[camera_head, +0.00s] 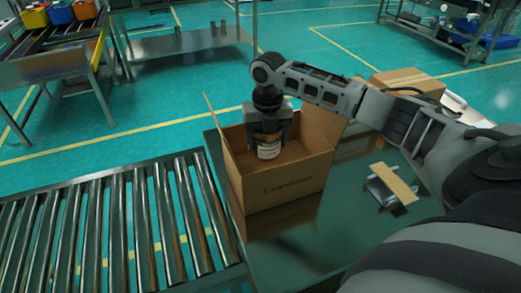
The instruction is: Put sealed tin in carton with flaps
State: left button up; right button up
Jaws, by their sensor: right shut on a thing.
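The open carton with flaps (283,185) stands on the dark green table, left of the picture's middle line of my right arm. Its flaps stand up and outward. My right gripper (269,139) points down into the carton's opening and is shut on the sealed tin (269,151). The tin is a small can with a pale label and a darker band, upright, inside the carton's mouth. The carton's front wall hides its inside floor, so I cannot tell whether the tin touches the bottom. My left gripper is not in view.
A roller conveyor (110,235) runs along the left, beside the table (290,240). A closed cardboard box (400,80) sits behind my right arm. A small metal item with a tan board (393,184) lies right of the carton. Shelves with coloured bins (62,13) stand far left.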

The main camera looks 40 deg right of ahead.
aim_at(260, 152)
jog(key=shift+w+a+f, duration=0.15)
jog(key=shift+w+f, duration=0.4)
jog(key=shift+f, duration=0.1)
jog(key=shift+w+a+f, duration=0.15)
jog(key=shift+w+f, duration=0.4)
jog(key=shift+f, duration=1.55)
jog(key=shift+f, duration=0.15)
jog(key=o, duration=1.1)
notch_tip(260, 152, up, 12)
jog(key=shift+r, duration=0.2)
jog(key=shift+s+f, duration=0.1)
